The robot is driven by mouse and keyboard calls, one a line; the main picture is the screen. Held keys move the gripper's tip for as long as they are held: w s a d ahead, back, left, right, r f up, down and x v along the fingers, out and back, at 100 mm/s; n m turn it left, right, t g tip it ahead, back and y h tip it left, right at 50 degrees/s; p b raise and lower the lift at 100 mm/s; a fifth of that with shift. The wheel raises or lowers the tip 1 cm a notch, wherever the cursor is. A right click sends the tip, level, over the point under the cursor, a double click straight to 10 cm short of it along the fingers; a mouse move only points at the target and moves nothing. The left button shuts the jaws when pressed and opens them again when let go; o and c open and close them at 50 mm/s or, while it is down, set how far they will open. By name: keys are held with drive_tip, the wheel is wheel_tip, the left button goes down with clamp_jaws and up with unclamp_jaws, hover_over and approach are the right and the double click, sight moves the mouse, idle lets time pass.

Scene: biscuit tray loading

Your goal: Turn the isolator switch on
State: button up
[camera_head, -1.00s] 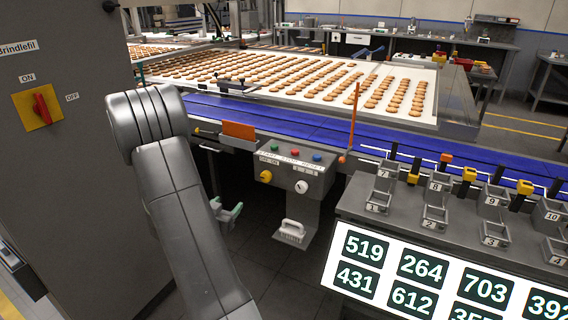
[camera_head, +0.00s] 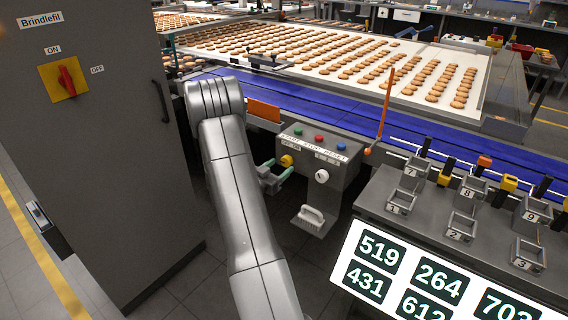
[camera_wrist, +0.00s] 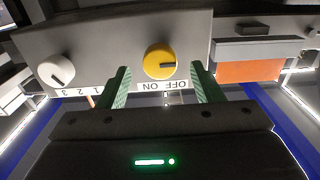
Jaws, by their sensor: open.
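A red rotary handle (camera_head: 67,81) on a yellow plate (camera_head: 48,87) sits on the grey cabinet at the left, under an ON label (camera_head: 54,50), with an OFF label (camera_head: 97,69) to its right. The handle stands roughly upright. My gripper (camera_head: 272,176) is well to the right of it, near the control box. In the wrist view my gripper (camera_wrist: 164,86) shows two green fingers spread apart with nothing held. A yellow knob (camera_wrist: 159,62) with ON/OFF lettering appears between them; I cannot tell whether they touch it. That knob (camera_head: 287,160) also shows in the head view.
The control box (camera_head: 340,178) carries a white knob (camera_head: 321,176) and green, red and blue buttons. A blue conveyor (camera_head: 345,122) and biscuit tray lie behind. Numbered holders (camera_head: 465,228) stand at the right.

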sight(285, 163)
drive_tip(key=shift+x, duration=1.6)
drive_tip(key=c, duration=1)
